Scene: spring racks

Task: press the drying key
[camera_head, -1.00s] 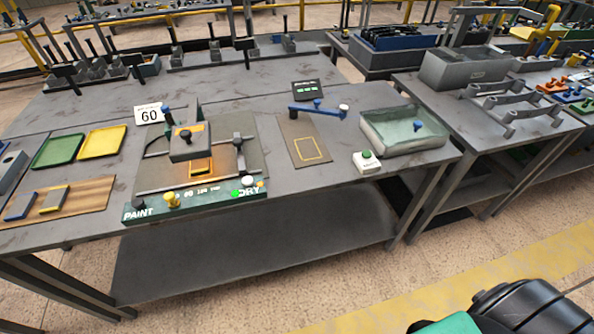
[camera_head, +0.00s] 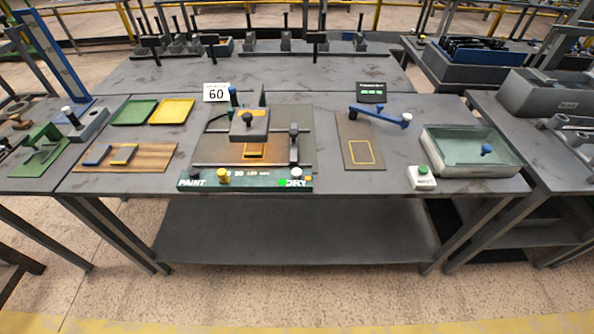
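The station with a dark green front panel (camera_head: 245,183) stands in the middle of the table. Its left end is marked PAINT and its right end DRY. At the DRY end there is a white-topped key (camera_head: 296,173) with a lit green spot (camera_head: 282,183) beside the lettering. A yellow knob (camera_head: 223,175) and a dark knob (camera_head: 195,174) sit further left on the panel. A grey block with a dark knob (camera_head: 249,124) stands above a glowing orange frame (camera_head: 254,151). Neither of my grippers is in view.
A white box with a green button (camera_head: 423,177) and a glass-lidded tray (camera_head: 470,151) are to the right. Green (camera_head: 134,112) and yellow (camera_head: 171,111) trays are at left. Floor in front is clear.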

